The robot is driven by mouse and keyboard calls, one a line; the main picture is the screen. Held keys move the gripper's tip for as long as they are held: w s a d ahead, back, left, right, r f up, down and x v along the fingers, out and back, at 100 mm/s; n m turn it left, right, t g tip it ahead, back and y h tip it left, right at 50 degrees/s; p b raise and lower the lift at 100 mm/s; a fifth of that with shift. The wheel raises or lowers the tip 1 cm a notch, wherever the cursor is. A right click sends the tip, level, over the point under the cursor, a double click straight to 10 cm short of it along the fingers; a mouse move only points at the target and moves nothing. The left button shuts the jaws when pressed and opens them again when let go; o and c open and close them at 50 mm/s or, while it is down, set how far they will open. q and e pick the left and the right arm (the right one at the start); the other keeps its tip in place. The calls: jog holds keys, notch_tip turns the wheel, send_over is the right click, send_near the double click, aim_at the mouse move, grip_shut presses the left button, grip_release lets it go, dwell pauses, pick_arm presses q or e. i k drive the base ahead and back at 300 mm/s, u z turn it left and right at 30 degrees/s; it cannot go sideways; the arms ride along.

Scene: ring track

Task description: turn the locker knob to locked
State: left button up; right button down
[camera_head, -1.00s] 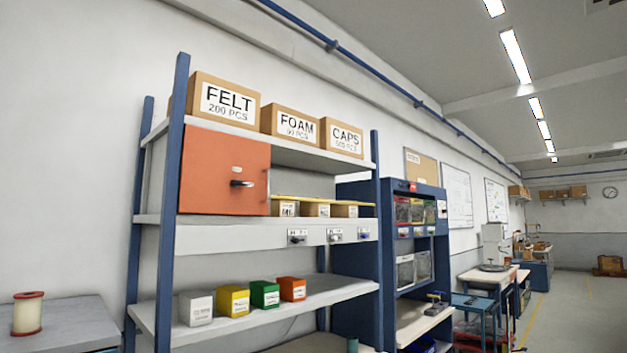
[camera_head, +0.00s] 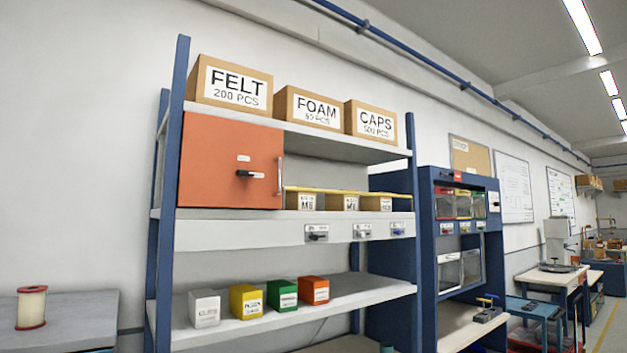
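The orange locker (camera_head: 221,181) stands at the left end of a shelf on a blue-posted rack, its door closed. Its dark knob (camera_head: 249,174) sits on the door right of the middle, with the lever lying about horizontal under a small white label (camera_head: 244,158). The label is too small to read. An upright metal handle (camera_head: 280,176) is at the door's right edge. Neither of my grippers shows in this view.
Cartons marked FELT (camera_head: 235,85), FOAM and CAPS stand on the top shelf (camera_head: 330,143). Small bins sit right of the locker, and a front rail below carries black, white and blue switches (camera_head: 317,233). Several coloured boxes (camera_head: 245,301) stand lower. A spool (camera_head: 31,307) rests on a grey surface at left.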

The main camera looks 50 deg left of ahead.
aim_at(243, 174)
jog(key=z, duration=0.05)
jog(key=i, duration=1.15)
jog(key=u, duration=0.8)
jog(key=i, duration=0.75)
jog(key=u, duration=0.9)
